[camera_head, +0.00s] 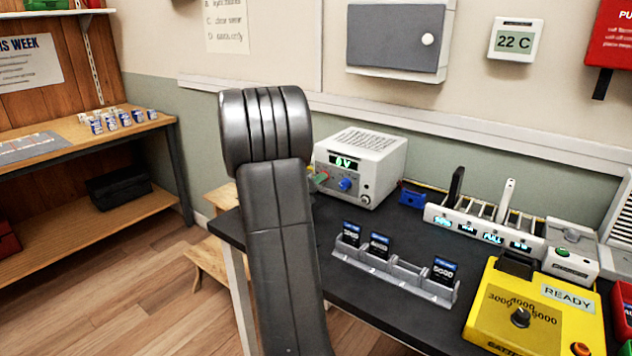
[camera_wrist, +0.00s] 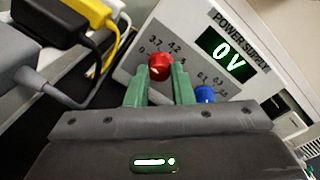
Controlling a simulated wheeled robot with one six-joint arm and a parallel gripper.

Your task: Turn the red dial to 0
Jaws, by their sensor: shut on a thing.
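The white power supply (camera_head: 372,152) stands on the dark bench, and its display reads 0 V in both views. The red dial (camera_wrist: 160,66) is on its front panel, with marks 0, 3.7, 4.2 and 5 around it. My gripper (camera_wrist: 160,78) has its two green fingers on either side of the red dial and is shut on it. A small light mark shows on the dial's face, too small to read its exact direction. In the head view my arm hides most of the gripper; only a bit of green finger shows by the panel.
A blue dial (camera_wrist: 205,95) sits close to the right finger. Black, yellow and grey plugs and cables (camera_wrist: 60,40) lie left of the panel.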

